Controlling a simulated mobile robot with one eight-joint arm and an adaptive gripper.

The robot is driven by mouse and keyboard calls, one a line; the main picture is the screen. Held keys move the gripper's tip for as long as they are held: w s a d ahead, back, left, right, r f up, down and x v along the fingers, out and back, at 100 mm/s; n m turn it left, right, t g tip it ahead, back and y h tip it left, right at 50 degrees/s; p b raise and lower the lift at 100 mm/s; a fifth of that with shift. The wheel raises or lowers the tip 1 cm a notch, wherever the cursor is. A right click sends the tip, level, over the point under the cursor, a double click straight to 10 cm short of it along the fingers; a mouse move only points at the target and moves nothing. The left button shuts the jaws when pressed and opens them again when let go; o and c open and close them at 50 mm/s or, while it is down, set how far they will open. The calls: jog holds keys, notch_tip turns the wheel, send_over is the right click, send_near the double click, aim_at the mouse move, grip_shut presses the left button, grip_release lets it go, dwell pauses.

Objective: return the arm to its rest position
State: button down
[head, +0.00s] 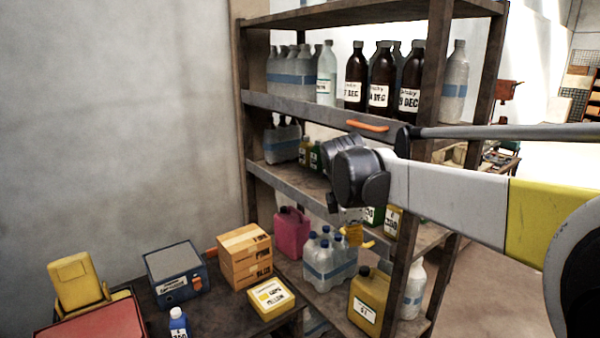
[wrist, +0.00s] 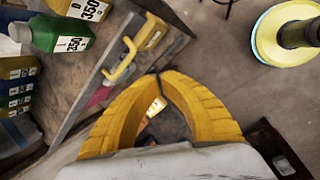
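My arm, white, grey and yellow, reaches in from the right of the head view, across the front of the shelf rack. My gripper (head: 355,236) hangs below its dark wrist joint, small and partly hard to make out, in front of the lower shelves. In the wrist view the two yellow fingers of my gripper (wrist: 160,76) curve together and their tips meet. Nothing is held between them; only things farther off show through the gap.
The wooden rack (head: 285,104) holds brown bottles (head: 381,80), clear bottles, a pink jug (head: 291,232) and a yellow canister (head: 369,300) close to my arm. A green bottle (wrist: 62,35) lies near the wrist view's corner.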

jog(key=s+d+f+m+t+b, duration=0.1)
jog(key=s+f+m, duration=0.3)
jog(key=s, duration=0.5)
jog(key=s+d+f+m+t+y+b, duration=0.1)
jog(key=s+d+f+m+b, duration=0.1)
jog(key=s+m, duration=0.6)
jog(key=s+d+f+m+t+y+b, duration=0.1)
jog(key=s+d+f+m+b, duration=0.1)
jog(key=s+f+m, duration=0.4)
jog(key=s+f+b, duration=0.1)
jog(key=s, duration=0.3)
jog(key=shift+s+b, duration=0.15)
jog(key=shift+b, duration=0.25)
jog(key=shift+f, duration=0.15)
